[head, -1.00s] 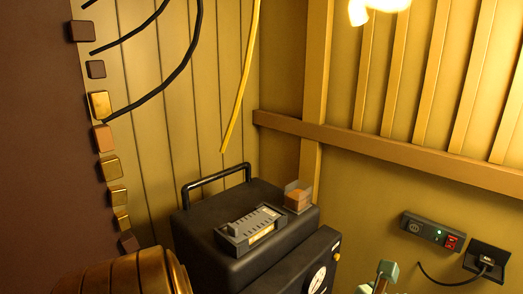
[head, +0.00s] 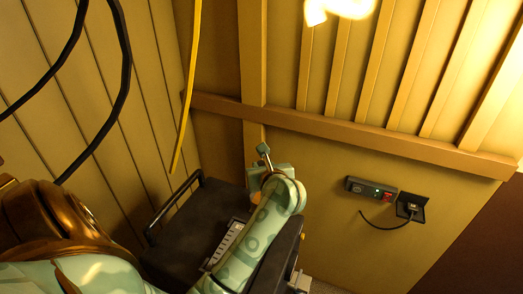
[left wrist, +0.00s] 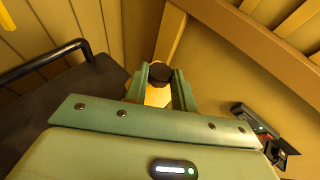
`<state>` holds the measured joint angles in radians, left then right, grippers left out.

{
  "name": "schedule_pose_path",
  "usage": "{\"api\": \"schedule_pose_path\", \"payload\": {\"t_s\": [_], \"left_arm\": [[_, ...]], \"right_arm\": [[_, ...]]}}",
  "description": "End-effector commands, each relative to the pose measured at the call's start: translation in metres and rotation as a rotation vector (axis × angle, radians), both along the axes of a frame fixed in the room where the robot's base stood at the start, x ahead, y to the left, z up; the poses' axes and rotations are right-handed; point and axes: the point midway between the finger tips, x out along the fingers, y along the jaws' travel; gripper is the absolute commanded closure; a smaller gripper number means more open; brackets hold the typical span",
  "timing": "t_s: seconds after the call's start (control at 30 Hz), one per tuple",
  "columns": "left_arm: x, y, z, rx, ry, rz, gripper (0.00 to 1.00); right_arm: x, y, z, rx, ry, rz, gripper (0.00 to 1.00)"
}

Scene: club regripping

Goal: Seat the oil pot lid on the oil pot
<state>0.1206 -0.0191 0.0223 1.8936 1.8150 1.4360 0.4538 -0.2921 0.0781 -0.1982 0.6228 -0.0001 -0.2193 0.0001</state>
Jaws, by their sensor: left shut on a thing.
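My left gripper (head: 264,153) is raised above the far right part of a dark boxy machine in the head view, small and partly turned away. In the left wrist view its two green fingers (left wrist: 160,88) are shut on a small dark round piece (left wrist: 160,72) at their tips. The piece may be the oil pot lid, but I cannot tell for sure. I cannot make out the oil pot in either view. My right gripper is not in view.
The dark machine (head: 188,232) with a black handle (head: 160,218) stands below; my left arm hides much of it. A control box (head: 370,190) and a socket (head: 411,207) are on the wall. Black cables and a yellow cable (head: 188,95) hang at left.

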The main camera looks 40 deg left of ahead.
Motion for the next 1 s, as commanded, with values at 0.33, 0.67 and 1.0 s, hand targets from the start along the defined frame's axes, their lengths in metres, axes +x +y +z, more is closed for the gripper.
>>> {"api": "schedule_pose_path", "payload": {"t_s": [0.33,0.67,1.0], "left_arm": [[0.000,0.000,-0.024,0.001,0.000,-0.002,0.96],[0.000,0.000,-0.056,0.001,0.000,-0.002,0.96],[0.000,0.000,-0.076,-0.001,-0.001,-0.003,0.96]], "right_arm": [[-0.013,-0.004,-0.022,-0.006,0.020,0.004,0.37],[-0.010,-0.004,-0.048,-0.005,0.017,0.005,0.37],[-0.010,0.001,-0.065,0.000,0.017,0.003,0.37]]}}
